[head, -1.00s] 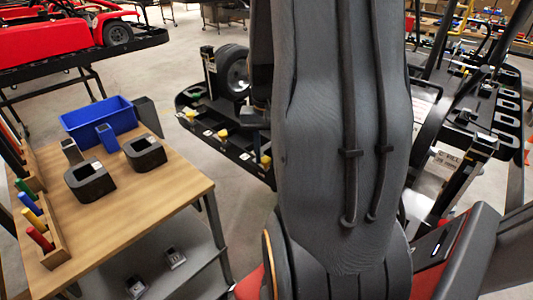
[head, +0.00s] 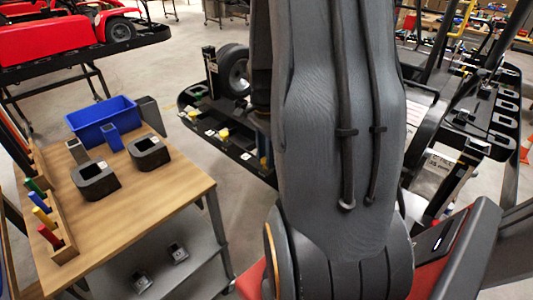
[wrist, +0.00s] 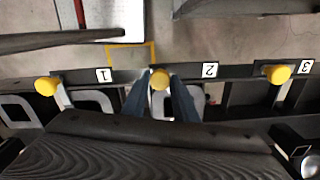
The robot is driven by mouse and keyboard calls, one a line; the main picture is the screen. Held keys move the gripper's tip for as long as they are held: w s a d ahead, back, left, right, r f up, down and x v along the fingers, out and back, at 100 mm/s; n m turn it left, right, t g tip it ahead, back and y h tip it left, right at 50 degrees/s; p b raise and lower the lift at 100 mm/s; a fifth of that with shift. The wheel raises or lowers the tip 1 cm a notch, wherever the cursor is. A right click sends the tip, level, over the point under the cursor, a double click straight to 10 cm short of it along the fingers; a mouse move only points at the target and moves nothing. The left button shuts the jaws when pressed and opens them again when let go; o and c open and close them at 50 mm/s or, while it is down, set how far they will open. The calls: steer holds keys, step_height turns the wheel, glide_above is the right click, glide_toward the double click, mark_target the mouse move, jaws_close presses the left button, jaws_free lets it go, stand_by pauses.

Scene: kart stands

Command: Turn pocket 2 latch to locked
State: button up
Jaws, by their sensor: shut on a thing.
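In the wrist view, three latches with round yellow knobs stand along a dark rail with number plates 1, 2 and 3. The middle knob, the pocket 2 latch (wrist: 160,78), has plate 2 (wrist: 210,70) to its right. My gripper (wrist: 160,92) is shut on this latch, with one dark finger on each side of the yellow knob. The pocket 1 latch (wrist: 47,86) is at the left and the pocket 3 latch (wrist: 277,74) at the right, both clear of the fingers. In the head view my arm hides the gripper.
A wooden table (head: 130,215) at the left holds a blue bin (head: 101,118) and several dark blocks. The dark rack (head: 240,152) with yellow knobs stands behind my arm. Another dark stand (head: 480,125) is at the right. Grey floor lies open behind the table.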

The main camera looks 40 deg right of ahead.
steer(key=m, duration=0.6)
steer(key=shift+d+m+p, duration=0.1)
steer(key=shift+m+p, duration=0.2)
steer(key=shift+p, duration=0.05)
stand_by(0.5)
steer(key=o, duration=1.1)
steer(key=shift+c, duration=0.2)
steer(key=shift+r+b, duration=0.7)
steer(key=shift+r, duration=3.25)
